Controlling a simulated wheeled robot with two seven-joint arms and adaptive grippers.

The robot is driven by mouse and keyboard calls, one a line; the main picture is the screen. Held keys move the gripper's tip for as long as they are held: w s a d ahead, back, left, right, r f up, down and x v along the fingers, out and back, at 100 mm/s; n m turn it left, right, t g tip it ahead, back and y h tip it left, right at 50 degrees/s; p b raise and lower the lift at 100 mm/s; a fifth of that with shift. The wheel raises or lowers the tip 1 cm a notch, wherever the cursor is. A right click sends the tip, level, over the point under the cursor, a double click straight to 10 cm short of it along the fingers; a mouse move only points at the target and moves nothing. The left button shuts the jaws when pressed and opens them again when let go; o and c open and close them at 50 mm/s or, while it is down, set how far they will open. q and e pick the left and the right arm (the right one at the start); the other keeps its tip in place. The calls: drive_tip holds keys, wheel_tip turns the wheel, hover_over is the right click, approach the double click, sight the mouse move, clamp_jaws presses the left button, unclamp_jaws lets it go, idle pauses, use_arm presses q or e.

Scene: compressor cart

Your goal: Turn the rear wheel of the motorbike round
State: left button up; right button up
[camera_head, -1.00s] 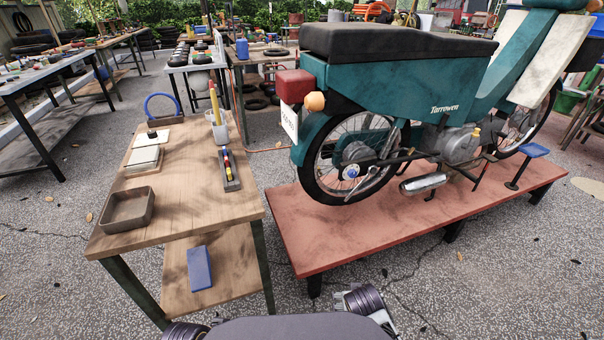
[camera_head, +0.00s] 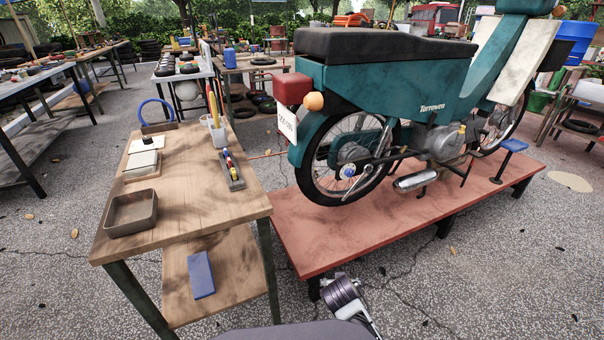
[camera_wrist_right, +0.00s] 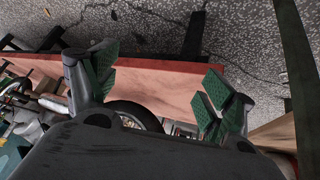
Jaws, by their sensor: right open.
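The teal motorbike (camera_head: 390,85) stands on a low red platform (camera_head: 320,235) in the head view. Its rear wheel (camera_head: 347,160) has a black tyre, thin spokes and a hub with a blue centre, partly hidden by the fender and exhaust side parts. In the right wrist view, part of a dark tyre (camera_wrist_right: 135,113) shows beyond my gripper body. My right gripper (camera_wrist_right: 155,88) is open, its green-padded fingers wide apart with nothing between them, over the platform edge. In the head view only a part of my right arm shows at the bottom. My left gripper is not in view.
A wooden table (camera_head: 185,190) left of the platform holds a tray (camera_head: 131,212), a cup of tools (camera_head: 216,130) and a narrow tool holder (camera_head: 231,172). A blue box (camera_head: 201,275) lies on its lower shelf. Open paved ground lies in front of the platform.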

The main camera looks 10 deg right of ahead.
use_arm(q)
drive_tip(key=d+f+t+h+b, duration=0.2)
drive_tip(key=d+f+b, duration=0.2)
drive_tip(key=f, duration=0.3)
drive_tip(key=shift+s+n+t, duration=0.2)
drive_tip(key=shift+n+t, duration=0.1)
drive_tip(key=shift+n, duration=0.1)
use_arm(e)
drive_tip(key=w+a+r+t, duration=0.3)
drive_tip(key=w+r, duration=0.2)
drive_tip(key=w, duration=0.5)
drive_tip(key=w+a+r+t+h, duration=0.1)
drive_tip(key=w+a+r+t, duration=0.3)
drive_tip(key=w, duration=0.6)
drive_tip(key=w+a+r+t+h, duration=0.1)
drive_tip(key=w+a+r+t, duration=0.2)
drive_tip(key=w+r, duration=0.5)
drive_tip(key=w, duration=0.3)
drive_tip(key=shift+a+m+t, duration=0.3)
drive_tip(key=shift+a+t, duration=0.05)
drive_tip(key=shift+t, duration=0.05)
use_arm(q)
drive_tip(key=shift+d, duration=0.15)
use_arm(e)
drive_tip(key=shift+w, duration=0.15)
